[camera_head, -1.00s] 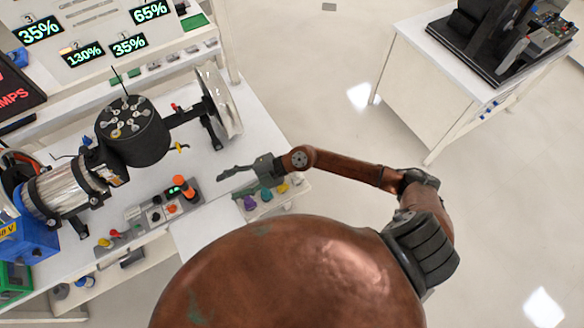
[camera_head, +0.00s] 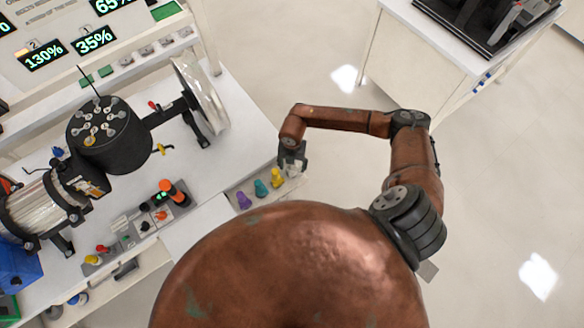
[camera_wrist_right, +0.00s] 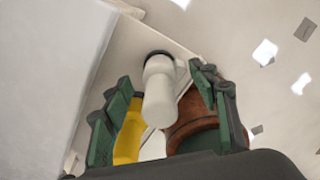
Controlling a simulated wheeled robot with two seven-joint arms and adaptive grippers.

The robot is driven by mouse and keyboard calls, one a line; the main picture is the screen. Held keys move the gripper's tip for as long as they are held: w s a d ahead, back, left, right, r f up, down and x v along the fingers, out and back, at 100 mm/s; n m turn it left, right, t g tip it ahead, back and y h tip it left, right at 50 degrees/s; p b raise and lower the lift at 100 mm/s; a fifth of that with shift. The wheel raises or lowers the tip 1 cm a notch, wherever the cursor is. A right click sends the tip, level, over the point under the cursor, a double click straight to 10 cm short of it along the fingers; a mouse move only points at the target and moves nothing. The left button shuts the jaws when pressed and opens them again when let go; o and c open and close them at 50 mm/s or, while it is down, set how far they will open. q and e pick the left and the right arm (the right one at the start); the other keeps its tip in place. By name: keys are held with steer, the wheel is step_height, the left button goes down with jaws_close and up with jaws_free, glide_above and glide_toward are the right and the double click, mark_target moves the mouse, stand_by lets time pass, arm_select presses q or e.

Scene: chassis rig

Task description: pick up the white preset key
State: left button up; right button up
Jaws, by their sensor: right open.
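The white preset key (camera_wrist_right: 158,95) stands between the two green-padded fingers of my right gripper (camera_wrist_right: 160,78) in the right wrist view. The fingers are open and spread to either side of it, with visible gaps. In the head view my right gripper (camera_head: 291,160) points down over the right end of the row of keys, and the white key (camera_head: 293,171) is mostly hidden beneath it. The yellow key (camera_head: 276,177) stands beside it and also shows near the left finger in the wrist view (camera_wrist_right: 130,138). My left gripper is not in view.
A teal key (camera_head: 261,188) and a purple key (camera_head: 243,200) stand farther left on the same small shelf. The white bench (camera_head: 240,130) carries a black cylinder rig (camera_head: 108,140) and a control box (camera_head: 165,203). The floor to the right is open.

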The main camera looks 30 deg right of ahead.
mark_target(292, 169)
step_height(292, 169, down, 3)
steer(key=shift+f, duration=0.2)
steer(key=shift+c, duration=0.2)
steer(key=shift+r, duration=0.1)
steer(key=c, duration=1.4)
